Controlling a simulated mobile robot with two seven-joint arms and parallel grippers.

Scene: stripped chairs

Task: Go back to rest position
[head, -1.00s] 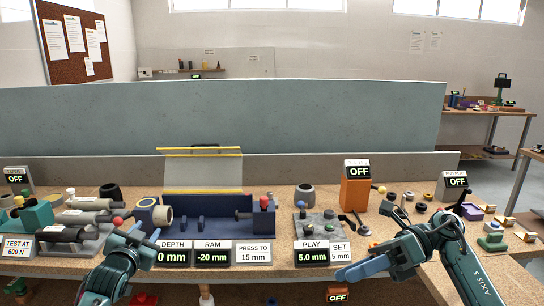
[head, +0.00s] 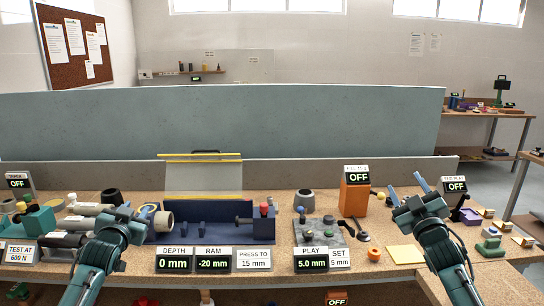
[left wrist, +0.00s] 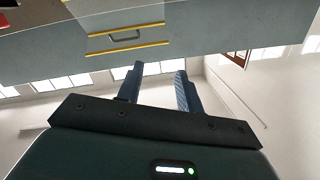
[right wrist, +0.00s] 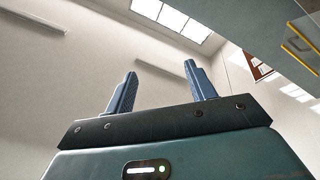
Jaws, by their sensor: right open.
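My left gripper (head: 146,208) is raised over the front left of the bench, in front of the blue press fixture (head: 205,210). In the left wrist view its two blue fingers (left wrist: 159,78) stand apart with nothing between them. My right gripper (head: 406,184) is raised over the right part of the bench, left of the END PLAY display (head: 455,185). In the right wrist view its fingers (right wrist: 160,76) are wide apart and empty, pointing up toward the wall and window.
A wooden bench (head: 405,254) carries a play gauge plate (head: 318,229), an orange block (head: 354,197), grey cylinders at left and small parts at right. A grey-blue partition (head: 220,120) stands behind. The air above the bench is open.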

